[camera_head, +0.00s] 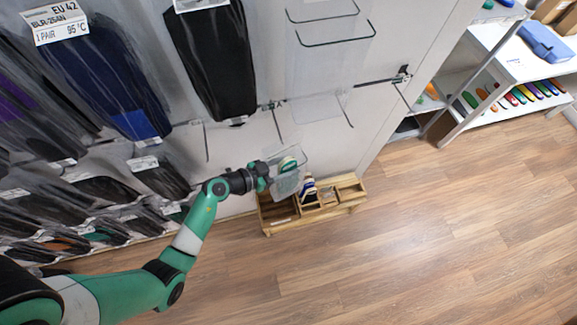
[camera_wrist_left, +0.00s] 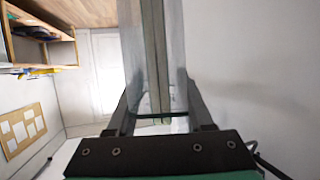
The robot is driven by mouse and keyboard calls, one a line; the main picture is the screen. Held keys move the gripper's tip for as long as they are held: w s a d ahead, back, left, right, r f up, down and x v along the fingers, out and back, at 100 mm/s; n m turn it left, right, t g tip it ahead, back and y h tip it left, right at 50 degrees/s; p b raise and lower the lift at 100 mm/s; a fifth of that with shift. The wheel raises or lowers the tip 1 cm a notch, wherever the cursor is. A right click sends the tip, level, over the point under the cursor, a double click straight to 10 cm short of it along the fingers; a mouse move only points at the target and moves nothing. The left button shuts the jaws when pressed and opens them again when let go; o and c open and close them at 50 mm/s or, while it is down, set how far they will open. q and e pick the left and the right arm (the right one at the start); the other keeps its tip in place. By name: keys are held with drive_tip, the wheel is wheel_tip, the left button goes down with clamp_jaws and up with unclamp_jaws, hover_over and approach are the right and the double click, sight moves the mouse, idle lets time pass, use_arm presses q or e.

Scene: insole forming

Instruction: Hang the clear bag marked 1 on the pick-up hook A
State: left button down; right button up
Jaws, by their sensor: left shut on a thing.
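My left gripper (camera_head: 268,174) is shut on a clear bag (camera_head: 287,184) in front of the wall panel, above the wooden organiser. No number on the bag is readable. Several wire hooks stick out of the wall, including an empty one (camera_head: 345,108) right of the gripper. I cannot tell which is hook A. My right gripper is not in view.
A wooden organiser (camera_head: 350,190) with compartments stands below the bag. Dark insoles in clear packs (camera_head: 210,60) hang at left and above. A white shelf unit (camera_head: 490,100) with coloured items stands at right. The wooden floor (camera_head: 430,240) is clear.

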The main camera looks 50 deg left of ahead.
use_arm(q)
drive_tip(key=shift+w+a+f+b, duration=0.2)
drive_tip(key=shift+w+a+b, duration=0.1)
drive_tip(key=shift+a+b, duration=0.25)
drive_tip(key=shift+w+a+p, duration=0.1)
drive_tip(key=shift+a+p, duration=0.1)
drive_tip(key=shift+p, duration=0.15)
drive_tip(key=shift+w+a, duration=0.1)
drive_tip(key=shift+a, duration=0.1)
drive_tip(key=shift+a+p, duration=0.1)
drive_tip(key=shift+p, duration=0.2)
drive_tip(key=shift+f, duration=0.25)
